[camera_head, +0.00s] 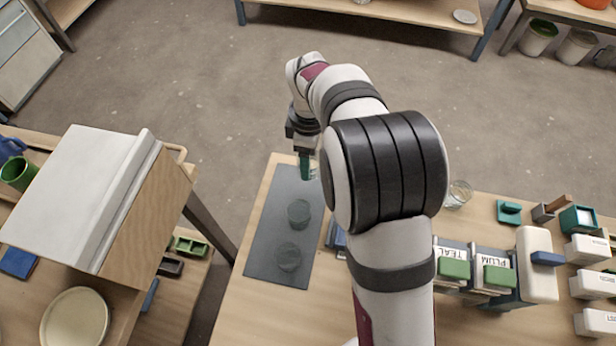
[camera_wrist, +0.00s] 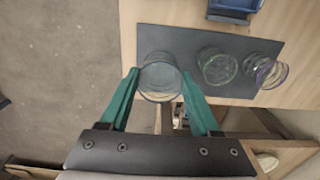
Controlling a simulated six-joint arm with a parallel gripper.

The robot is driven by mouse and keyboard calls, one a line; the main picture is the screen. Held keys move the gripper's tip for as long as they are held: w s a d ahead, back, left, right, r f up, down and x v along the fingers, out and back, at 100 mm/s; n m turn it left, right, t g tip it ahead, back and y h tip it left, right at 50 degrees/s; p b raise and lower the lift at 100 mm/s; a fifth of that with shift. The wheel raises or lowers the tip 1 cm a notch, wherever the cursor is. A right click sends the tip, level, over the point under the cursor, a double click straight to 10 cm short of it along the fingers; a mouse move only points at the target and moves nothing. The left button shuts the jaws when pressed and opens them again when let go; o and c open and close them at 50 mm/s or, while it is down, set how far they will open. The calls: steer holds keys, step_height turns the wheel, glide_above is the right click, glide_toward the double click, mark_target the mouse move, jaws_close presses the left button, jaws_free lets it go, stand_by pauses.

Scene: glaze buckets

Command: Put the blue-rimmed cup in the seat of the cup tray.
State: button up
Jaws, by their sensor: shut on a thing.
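My gripper (camera_wrist: 160,73) has its two green fingers closed on opposite sides of a clear cup (camera_wrist: 159,83). The cup's rim looks faintly bluish, and I cannot tell its colour surely. In the head view my gripper (camera_head: 305,167) points down over the far end of a flat dark slab (camera_head: 262,262). The slab also shows in the wrist view (camera_wrist: 186,37). Two clear cups stand along it, one green-rimmed (camera_wrist: 217,67) and one purple-rimmed (camera_wrist: 267,72). I cannot tell whether the held cup touches the slab, nor make out a seat.
A blue tray (camera_wrist: 236,6) lies beside the slab, mostly hidden by my arm in the head view. Another clear glass (camera_head: 458,194) stands right of my arm. Labelled TEAL and PLUM holders (camera_head: 455,268) stand nearer on the right. Open floor lies beyond the table.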

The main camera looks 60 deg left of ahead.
step_height(320, 180, up, 2)
